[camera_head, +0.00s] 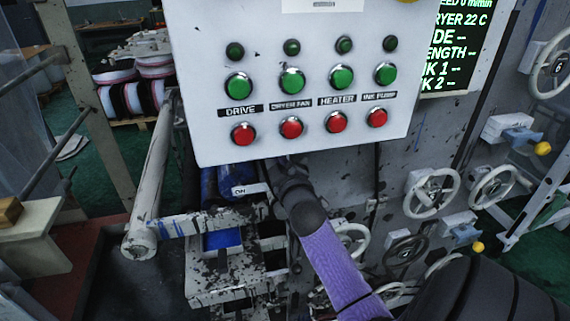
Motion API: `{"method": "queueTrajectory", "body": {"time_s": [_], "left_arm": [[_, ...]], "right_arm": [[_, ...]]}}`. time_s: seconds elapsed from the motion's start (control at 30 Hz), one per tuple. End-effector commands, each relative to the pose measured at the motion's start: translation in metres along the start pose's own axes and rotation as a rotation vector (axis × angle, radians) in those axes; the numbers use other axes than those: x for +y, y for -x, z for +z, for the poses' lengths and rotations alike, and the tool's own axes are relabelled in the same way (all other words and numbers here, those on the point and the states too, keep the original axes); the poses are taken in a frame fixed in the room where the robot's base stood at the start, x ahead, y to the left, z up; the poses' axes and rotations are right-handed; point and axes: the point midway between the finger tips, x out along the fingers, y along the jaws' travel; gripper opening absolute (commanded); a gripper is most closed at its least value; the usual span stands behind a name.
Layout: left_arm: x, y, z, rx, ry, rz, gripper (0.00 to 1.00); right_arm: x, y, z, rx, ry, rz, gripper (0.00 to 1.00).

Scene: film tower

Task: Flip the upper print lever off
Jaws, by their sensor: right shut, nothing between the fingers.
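Two levers with blue arms and yellow knobs stand out from white boxes on the grey machine face at the right. The upper lever (518,135) points right, its yellow knob (543,148) at the end. The lower lever (464,233) looks alike and also points to the lower right. I cannot read any print marking on either. My right gripper (284,172) is dark and shut with nothing in it, just under the control panel, far left of both levers. Its fingertips are hard to make out. My left gripper is not in view.
A white control panel (210,142) with green and red buttons hangs above my right gripper. Several white handwheels (432,192) project near the levers. A green-text display (462,45) is above. Rails and a roller frame (150,190) stand left.

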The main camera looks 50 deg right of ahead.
Motion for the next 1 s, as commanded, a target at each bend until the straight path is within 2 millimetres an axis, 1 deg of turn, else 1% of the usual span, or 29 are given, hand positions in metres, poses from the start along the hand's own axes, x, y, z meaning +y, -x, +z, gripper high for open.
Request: {"method": "queueTrajectory", "body": {"time_s": [0.03,0.1,0.2,0.3,0.4,0.5,0.6,1.0], "left_arm": [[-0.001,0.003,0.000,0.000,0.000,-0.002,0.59],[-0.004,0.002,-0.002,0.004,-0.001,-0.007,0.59],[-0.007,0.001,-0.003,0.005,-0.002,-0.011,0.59],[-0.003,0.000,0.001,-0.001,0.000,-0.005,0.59],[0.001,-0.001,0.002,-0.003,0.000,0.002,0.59],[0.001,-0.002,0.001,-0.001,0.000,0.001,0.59],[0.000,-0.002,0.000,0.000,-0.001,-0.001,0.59],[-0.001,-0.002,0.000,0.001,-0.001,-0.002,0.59]], "right_arm": [[0.001,0.012,-0.001,0.000,0.001,-0.002,0.00],[0.000,0.031,0.000,-0.001,0.000,-0.002,0.00],[0.000,0.055,0.000,-0.001,0.000,-0.002,0.00],[-0.001,0.075,0.001,-0.002,0.000,-0.002,0.00],[-0.001,0.090,0.001,-0.001,0.000,-0.001,0.00],[0.000,0.098,0.000,0.000,0.001,0.000,0.00],[0.001,0.101,0.000,0.000,0.000,0.001,0.00],[0.000,0.100,0.000,0.000,0.000,-0.001,0.00]]}}
